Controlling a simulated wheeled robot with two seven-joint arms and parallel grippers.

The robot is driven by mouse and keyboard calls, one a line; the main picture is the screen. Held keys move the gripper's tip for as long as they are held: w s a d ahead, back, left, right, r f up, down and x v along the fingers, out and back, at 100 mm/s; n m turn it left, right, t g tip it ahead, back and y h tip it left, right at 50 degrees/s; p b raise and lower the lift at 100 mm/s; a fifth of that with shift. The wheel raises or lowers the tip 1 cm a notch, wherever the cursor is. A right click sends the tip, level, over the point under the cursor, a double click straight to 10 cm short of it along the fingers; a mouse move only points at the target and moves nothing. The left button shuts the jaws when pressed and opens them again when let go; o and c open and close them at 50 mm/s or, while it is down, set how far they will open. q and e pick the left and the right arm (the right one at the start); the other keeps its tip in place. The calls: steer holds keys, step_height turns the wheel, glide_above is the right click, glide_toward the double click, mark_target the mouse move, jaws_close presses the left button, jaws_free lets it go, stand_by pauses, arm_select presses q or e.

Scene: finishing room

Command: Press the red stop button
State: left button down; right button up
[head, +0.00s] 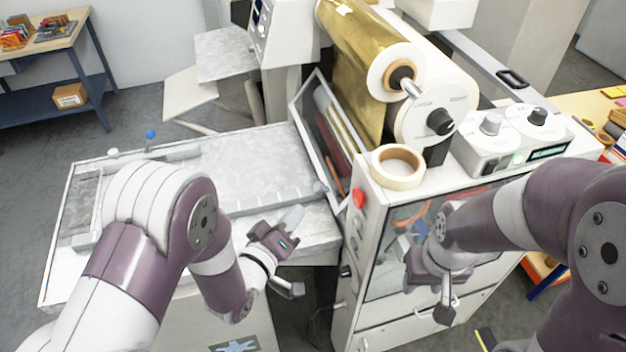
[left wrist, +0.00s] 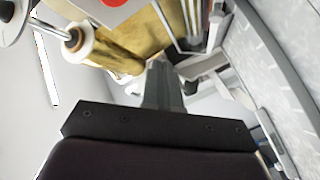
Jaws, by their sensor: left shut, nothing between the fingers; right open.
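The red stop button (head: 359,198) sticks out from the upper left part of the cream machine's front in the head view. Part of a red disc, which looks like the same button (left wrist: 113,2), is cut off by the top edge of the left wrist view. My left gripper (head: 296,214) is shut and empty, to the left of the button and apart from it, above the grey table. Its closed fingers (left wrist: 162,85) show in the left wrist view. My right gripper (head: 432,298) is open and empty, in front of the machine's glass window, right of and below the button.
The cream machine (head: 375,240) carries a gold foil roll (head: 350,60), a tape roll (head: 398,166) and a control box with knobs (head: 515,140). A tilted frame (head: 318,135) stands between table (head: 240,155) and machine. A workbench (head: 50,50) is far left.

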mark_target(360, 198)
arm_select(q)
steer(key=shift+d+r, duration=0.2)
steer(key=shift+d, duration=0.05)
steer(key=w+d+b, duration=0.1)
steer(key=w+d, duration=0.1)
steer(key=d, duration=0.6)
steer(key=shift+w, duration=0.3)
steer(key=shift+d, duration=0.15)
stand_by(1.8)
steer(key=shift+w+d, duration=0.1)
steer(key=shift+d, duration=0.2)
